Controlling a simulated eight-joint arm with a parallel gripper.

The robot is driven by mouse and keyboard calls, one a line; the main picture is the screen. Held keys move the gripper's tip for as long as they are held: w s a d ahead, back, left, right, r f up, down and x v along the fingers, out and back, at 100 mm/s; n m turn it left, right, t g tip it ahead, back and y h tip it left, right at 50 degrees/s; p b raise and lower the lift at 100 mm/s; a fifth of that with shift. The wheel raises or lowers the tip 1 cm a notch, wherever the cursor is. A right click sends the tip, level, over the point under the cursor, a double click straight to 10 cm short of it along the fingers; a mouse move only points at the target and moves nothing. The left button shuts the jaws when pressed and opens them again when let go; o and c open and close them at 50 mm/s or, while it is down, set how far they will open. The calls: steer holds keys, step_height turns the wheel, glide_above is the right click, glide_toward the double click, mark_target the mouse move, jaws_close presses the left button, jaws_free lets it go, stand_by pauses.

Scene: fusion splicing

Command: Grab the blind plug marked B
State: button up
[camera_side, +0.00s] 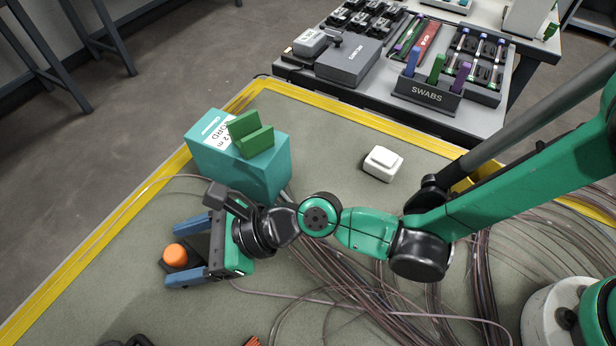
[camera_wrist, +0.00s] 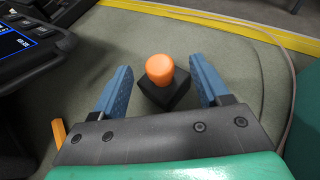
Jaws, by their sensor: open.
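A small plug with an orange round cap (camera_side: 175,255) on a black square base stands at the left of the mat in the side view. It also shows in the wrist view, where its orange cap (camera_wrist: 160,68) is upright on the black base (camera_wrist: 166,92). I cannot read any letter on it. My gripper (camera_side: 178,252) is open, with one blue finger on each side of the plug. In the wrist view, the fingers of my gripper (camera_wrist: 163,88) stand apart from the plug, with gaps on both sides.
A teal box (camera_side: 265,165) with a green piece (camera_side: 250,137) on it stands just behind my wrist. A white block (camera_side: 382,163) sits farther right. Brown cables (camera_side: 350,280) cover the mat's middle. A dark device with a screen (camera_wrist: 20,45) is at the wrist view's left.

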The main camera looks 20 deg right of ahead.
mark_target(182, 252)
steer(key=shift+x, duration=1.95)
steer(key=shift+c, duration=0.2)
jaws_close()
steer(key=shift+r, duration=0.1)
